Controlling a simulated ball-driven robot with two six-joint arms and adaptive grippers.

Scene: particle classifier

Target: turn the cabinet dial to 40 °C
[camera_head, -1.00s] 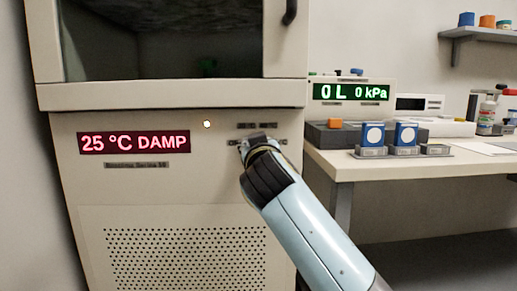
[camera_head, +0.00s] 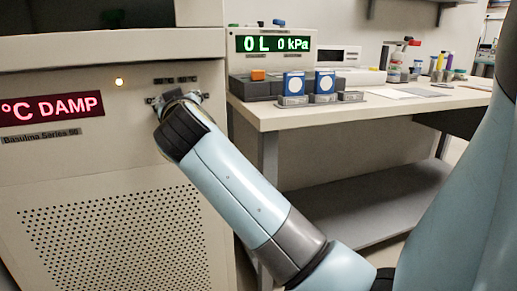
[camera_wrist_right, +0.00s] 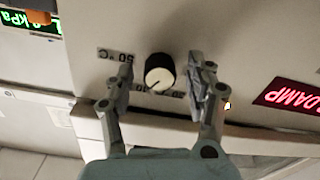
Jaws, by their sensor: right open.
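The cabinet dial (camera_wrist_right: 160,72) is a black knob with a pale face, between the two fingers of my right gripper (camera_wrist_right: 161,78) in the right wrist view. The fingers stand apart on either side of it, with visible gaps. Upside-down temperature labels (camera_wrist_right: 115,54) sit around it; one seems to read 50 °C. In the head view my right gripper (camera_head: 178,98) is at the cabinet (camera_head: 110,165) front and hides the dial. The red cabinet display (camera_head: 50,107) shows "°C DAMP", its number cut off at the left edge. My left gripper is out of view.
A lit indicator (camera_head: 118,82) is beside the display. At right, a bench (camera_head: 340,113) holds a green "0L 0 kPa" display (camera_head: 272,44), two blue-and-white blocks (camera_head: 294,84) and several bottles. Open floor and a low shelf (camera_head: 360,200) lie under the bench.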

